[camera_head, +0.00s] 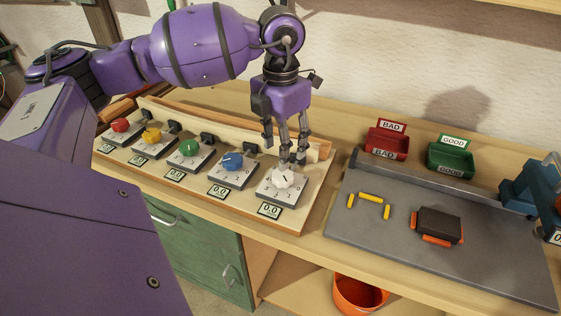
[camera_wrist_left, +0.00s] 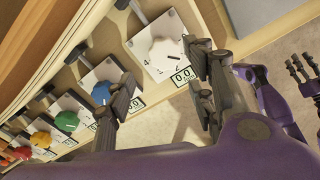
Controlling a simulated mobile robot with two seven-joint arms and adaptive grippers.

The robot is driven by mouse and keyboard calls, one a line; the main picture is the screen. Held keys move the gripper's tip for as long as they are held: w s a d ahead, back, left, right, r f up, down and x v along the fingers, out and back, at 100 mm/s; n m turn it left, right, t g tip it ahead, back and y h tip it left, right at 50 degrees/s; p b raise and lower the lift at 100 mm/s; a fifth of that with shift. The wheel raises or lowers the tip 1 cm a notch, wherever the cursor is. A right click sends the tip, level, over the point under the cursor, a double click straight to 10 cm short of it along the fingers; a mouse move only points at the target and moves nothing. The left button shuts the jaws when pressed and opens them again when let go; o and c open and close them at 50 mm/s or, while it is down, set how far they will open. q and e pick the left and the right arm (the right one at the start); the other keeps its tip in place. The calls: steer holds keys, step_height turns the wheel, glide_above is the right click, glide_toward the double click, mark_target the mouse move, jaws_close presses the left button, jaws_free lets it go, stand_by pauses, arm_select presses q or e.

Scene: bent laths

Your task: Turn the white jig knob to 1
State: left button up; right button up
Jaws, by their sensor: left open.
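The white jig knob (camera_head: 283,177) sits on a light square plate at the right end of a row of knobs. It also shows in the wrist view (camera_wrist_left: 165,53). The digits around it are too small to read surely, so I cannot tell its setting. The display (camera_head: 269,210) in front of it reads 0.0. My left gripper (camera_head: 286,155) points down just above and behind the knob, open, with nothing between its fingers. In the wrist view its fingers (camera_wrist_left: 165,95) are spread wide and the knob lies beyond them. My right gripper (camera_wrist_left: 301,66) shows small at that view's right edge.
Blue (camera_head: 232,161), green (camera_head: 189,147), yellow (camera_head: 152,135) and red (camera_head: 120,125) knobs stand to the left on the same board. To the right a grey mat (camera_head: 340,215) holds yellow sticks and a dark block (camera_head: 439,224). Red (camera_head: 387,143) and green (camera_head: 450,158) bins stand behind.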

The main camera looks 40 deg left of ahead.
arm_select(q)
steer(key=shift+r, duration=2.3)
